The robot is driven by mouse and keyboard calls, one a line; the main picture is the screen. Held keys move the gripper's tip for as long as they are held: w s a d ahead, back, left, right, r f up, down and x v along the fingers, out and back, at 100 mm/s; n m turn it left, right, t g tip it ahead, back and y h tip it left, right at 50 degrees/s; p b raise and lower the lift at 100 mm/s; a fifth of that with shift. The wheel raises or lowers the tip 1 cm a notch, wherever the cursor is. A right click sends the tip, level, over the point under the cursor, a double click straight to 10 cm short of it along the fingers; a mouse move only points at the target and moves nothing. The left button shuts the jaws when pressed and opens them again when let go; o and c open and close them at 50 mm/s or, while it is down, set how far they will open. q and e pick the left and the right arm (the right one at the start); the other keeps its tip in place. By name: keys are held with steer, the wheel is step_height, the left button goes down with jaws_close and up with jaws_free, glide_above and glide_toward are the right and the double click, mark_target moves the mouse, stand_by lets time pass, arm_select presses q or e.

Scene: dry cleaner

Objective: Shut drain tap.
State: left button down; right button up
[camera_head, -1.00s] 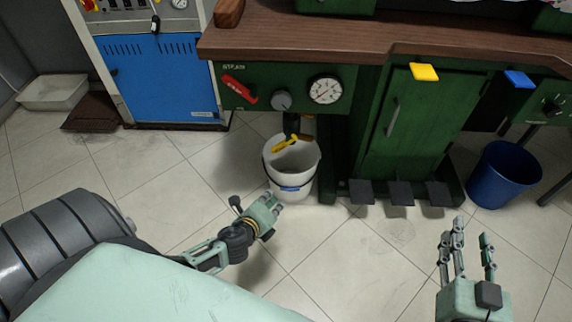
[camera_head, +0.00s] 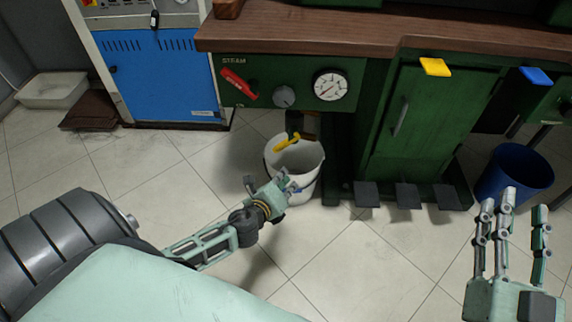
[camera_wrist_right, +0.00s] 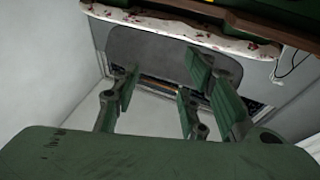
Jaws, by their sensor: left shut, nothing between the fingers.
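The drain tap has a yellow lever handle (camera_head: 287,142) under the green press cabinet, above the white bucket (camera_head: 307,190). The lever slants down to the left in the head view. The tap's body behind it is dark and hard to make out. My left gripper (camera_head: 292,186) is shut and empty, in front of the bucket and below the lever in the picture, apart from the lever. I cannot tell whether it touches the bucket. My right gripper (camera_head: 514,215) is open and empty at the lower right; its spread fingers also show in the right wrist view (camera_wrist_right: 172,95).
The green panel (camera_head: 300,75) above the tap carries a red lever (camera_head: 238,84), a grey knob (camera_head: 284,96) and a gauge (camera_head: 331,85). Black pedals (camera_head: 407,196) and a blue bin (camera_head: 513,173) stand to the right. A blue machine (camera_head: 163,80) is at the left. The floor in front is clear.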

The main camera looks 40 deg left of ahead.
mark_target(286, 140)
arm_select(q)
steer(key=b+x, duration=0.2)
steer(key=x, duration=0.5)
steer(key=a+r, duration=0.2)
steer(key=shift+s+a+r, duration=0.35)
steer(key=shift+s+a, duration=0.05)
arm_select(e)
steer(key=s+r+t+y, duration=0.1)
steer(key=s+r+t, duration=0.3)
steer(key=r, duration=0.3)
steer(key=shift+s+r+t+y, duration=0.3)
steer(key=shift+r+t+y, duration=0.1)
steer(key=shift+t, duration=0.1)
arm_select(q)
steer(key=shift+p, duration=0.3)
arm_select(e)
steer(key=shift+d, duration=0.1)
